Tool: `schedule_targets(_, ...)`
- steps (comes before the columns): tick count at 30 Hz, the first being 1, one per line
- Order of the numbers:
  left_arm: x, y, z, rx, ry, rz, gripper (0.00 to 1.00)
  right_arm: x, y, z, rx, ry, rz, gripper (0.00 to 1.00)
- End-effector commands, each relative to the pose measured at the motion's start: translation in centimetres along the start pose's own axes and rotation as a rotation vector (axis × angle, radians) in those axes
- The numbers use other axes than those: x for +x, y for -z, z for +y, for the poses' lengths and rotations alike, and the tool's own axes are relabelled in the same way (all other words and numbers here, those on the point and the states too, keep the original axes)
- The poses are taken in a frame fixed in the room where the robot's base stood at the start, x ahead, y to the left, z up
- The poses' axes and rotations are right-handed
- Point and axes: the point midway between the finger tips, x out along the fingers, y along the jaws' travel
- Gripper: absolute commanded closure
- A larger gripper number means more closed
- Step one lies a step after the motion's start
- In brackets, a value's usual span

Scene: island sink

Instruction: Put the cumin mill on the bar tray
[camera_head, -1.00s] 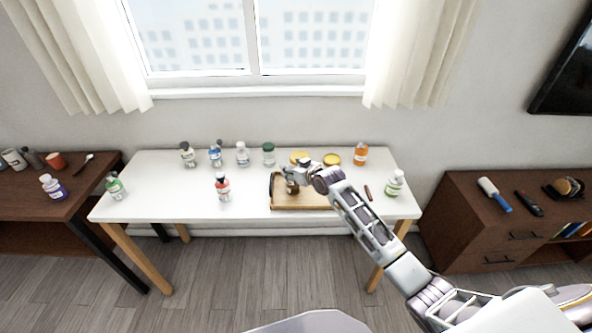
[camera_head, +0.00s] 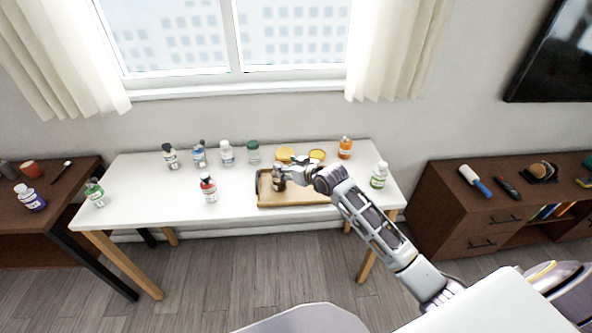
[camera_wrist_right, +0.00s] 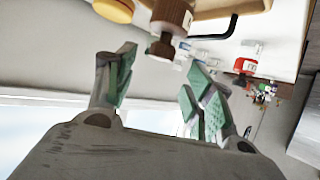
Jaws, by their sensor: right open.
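The cumin mill (camera_head: 279,184), a small dark brown mill, stands on the left part of the wooden bar tray (camera_head: 290,202) in the head view. In the right wrist view the mill (camera_wrist_right: 171,14) shows upside down, with its brown knob toward my fingers and a pale label on its side. My right gripper (camera_head: 284,170) is over the mill and partly hides it. In the wrist view its green-padded fingers (camera_wrist_right: 158,62) are spread apart on either side of the knob, with gaps. My left gripper is not in view.
Several bottles stand along the back of the white table (camera_head: 140,195). A red-labelled bottle (camera_head: 209,189) stands left of the tray. Yellow lids (camera_head: 317,155) lie behind it, and a green-labelled bottle (camera_head: 379,175) stands at the right end.

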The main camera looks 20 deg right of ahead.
Motion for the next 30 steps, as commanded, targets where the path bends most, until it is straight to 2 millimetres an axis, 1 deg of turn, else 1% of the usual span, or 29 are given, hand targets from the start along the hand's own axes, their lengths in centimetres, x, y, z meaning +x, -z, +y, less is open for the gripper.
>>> schedule_targets(6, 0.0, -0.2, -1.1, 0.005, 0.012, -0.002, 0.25, -2.3, -0.1, -0.1, -0.001, 0.001, 0.000, 0.47)
schedule_targets(13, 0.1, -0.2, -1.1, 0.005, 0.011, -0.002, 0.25, -4.1, -0.1, -0.1, 0.000, 0.001, -0.001, 0.47)
schedule_targets(18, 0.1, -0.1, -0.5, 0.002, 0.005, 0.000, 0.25, -4.7, 0.0, -0.1, 0.000, 0.001, -0.001, 0.47)
schedule_targets(24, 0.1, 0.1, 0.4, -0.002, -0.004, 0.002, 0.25, -4.7, 0.0, -0.1, 0.000, 0.001, 0.000, 0.47)
schedule_targets(30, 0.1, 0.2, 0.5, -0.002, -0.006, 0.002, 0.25, -4.7, 0.0, -0.1, 0.000, 0.001, 0.000, 0.47)
